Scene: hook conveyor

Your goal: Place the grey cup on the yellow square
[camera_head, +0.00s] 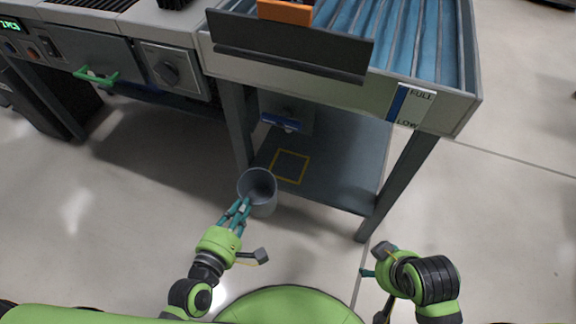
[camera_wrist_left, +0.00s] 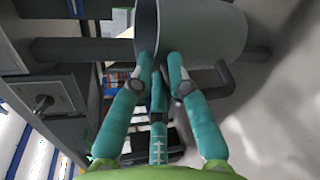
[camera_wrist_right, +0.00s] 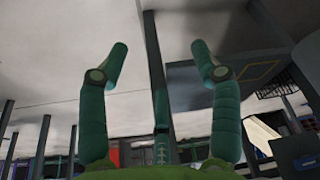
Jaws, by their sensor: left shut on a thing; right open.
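The grey cup (camera_head: 262,204) is in front of the lower shelf's near edge, its opening facing up toward the head camera. My left gripper (camera_head: 243,205) is shut on the cup's wall at the rim. In the left wrist view the cup (camera_wrist_left: 205,28) fills the top, with a dark handle showing, and the fingers (camera_wrist_left: 160,68) meet at its rim. The yellow square (camera_head: 290,166) is an outline on the dark lower shelf, just beyond the cup and to its right. It also shows in the right wrist view (camera_wrist_right: 258,71). My right gripper (camera_wrist_right: 158,60) is open and empty.
The lower shelf (camera_head: 335,165) lies under a roller conveyor (camera_head: 400,40), between table legs (camera_head: 398,172). A small blue-fronted device (camera_head: 282,122) is at the back of the shelf. An orange block (camera_head: 285,11) is above. The floor in front is clear.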

